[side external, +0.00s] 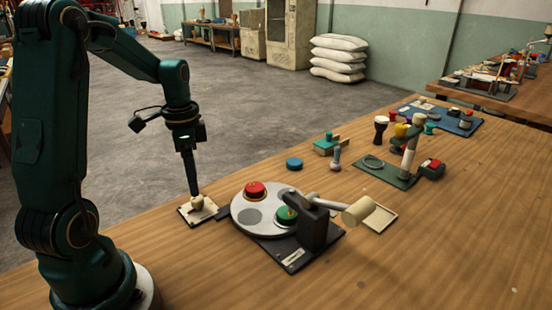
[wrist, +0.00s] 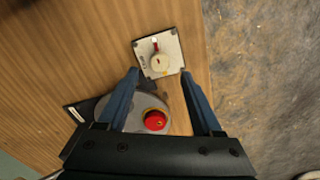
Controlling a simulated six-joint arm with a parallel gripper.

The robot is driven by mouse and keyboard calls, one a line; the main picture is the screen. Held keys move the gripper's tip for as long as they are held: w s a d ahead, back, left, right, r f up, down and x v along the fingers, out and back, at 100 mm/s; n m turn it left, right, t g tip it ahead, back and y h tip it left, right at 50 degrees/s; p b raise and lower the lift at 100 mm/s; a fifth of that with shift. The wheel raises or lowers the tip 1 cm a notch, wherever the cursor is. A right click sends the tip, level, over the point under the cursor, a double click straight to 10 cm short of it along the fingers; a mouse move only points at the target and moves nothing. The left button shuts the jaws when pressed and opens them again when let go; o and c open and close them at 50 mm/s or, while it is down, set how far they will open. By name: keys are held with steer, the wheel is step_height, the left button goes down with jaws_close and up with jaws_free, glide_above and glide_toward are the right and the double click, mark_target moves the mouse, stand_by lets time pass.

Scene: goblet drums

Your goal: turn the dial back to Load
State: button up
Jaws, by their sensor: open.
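The dial (side external: 197,202) is a small cream knob on a pale square plate (side external: 212,213) near the table's left edge. My gripper (side external: 193,191) points down right above the dial. In the wrist view its two blue fingers (wrist: 160,72) are apart, one to each side of the knob, with nothing held.
A round grey turntable (side external: 270,228) with a red-topped piece (side external: 255,190) and a green-topped piece (side external: 286,214) stands close to the right of the dial. A dark post with a mallet (side external: 358,211) is beyond. A blue puck (side external: 294,164) lies behind. The front table is clear.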

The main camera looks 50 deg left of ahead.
mark_target(198, 204)
steer(key=shift+f, duration=2.4)
jaws_close()
